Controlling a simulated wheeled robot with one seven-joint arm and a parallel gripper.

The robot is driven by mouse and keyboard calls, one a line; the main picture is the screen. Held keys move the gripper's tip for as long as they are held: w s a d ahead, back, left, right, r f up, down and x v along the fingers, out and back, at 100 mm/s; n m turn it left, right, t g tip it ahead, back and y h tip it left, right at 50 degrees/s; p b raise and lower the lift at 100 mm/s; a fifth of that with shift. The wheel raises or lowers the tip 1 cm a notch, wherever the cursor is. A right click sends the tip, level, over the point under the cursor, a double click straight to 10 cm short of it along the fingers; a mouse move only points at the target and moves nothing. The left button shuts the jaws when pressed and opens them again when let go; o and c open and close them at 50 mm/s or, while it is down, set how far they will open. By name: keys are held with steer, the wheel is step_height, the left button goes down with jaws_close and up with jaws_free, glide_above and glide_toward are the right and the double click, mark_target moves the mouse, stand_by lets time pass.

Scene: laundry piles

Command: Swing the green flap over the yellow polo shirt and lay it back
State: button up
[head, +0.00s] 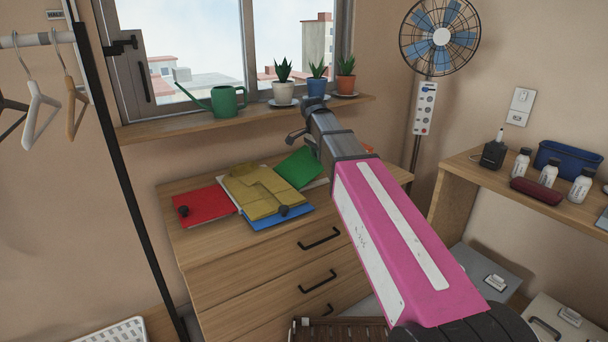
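The yellow polo shirt (256,188) lies partly folded on a coloured folding board on the wooden dresser. The green flap (301,168) shows at the shirt's back right, beside it and not covering it. I cannot tell if it lies quite flat. Part of its right side is near or behind my arm. A red flap (207,205) with a dark knob is at the left, and a blue flap (278,220) with a dark knob is at the front. My gripper (303,120) is above and behind the green flap, apart from it.
A window sill (255,118) behind the dresser (230,248) holds a green watering can (226,101) and several potted plants, close to my gripper. A fan (440,38) and a shelf (478,172) with bottles stand at the right. Bare dresser top lies around the board.

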steer(key=shift+w+d+f, duration=0.25)
steer(key=shift+d+f, duration=0.05)
steer(key=shift+f, duration=0.35)
steer(key=shift+w+d+f, duration=0.2)
steer(key=shift+d+f, duration=0.1)
steer(key=shift+f, duration=0.3)
steer(key=shift+y, duration=0.3)
steer(key=shift+f, duration=0.1)
steer(key=shift+w+d+f+g+y, duration=0.1)
steer(key=shift+d+f+g+y, duration=0.05)
steer(key=shift+f, duration=0.5)
steer(key=shift+w+d+f+g+y, duration=0.1)
steer(key=shift+d+f+g, duration=0.1)
steer(key=shift+f, duration=0.4)
steer(key=shift+w+d+f+g+y, duration=0.1)
steer(key=shift+f+g+y, duration=0.05)
steer(key=shift+f, duration=0.5)
steer(key=o, duration=0.6)
steer(key=shift+o, duration=0.2)
steer(key=shift+r, duration=0.1)
steer(key=shift+r, duration=3.45)
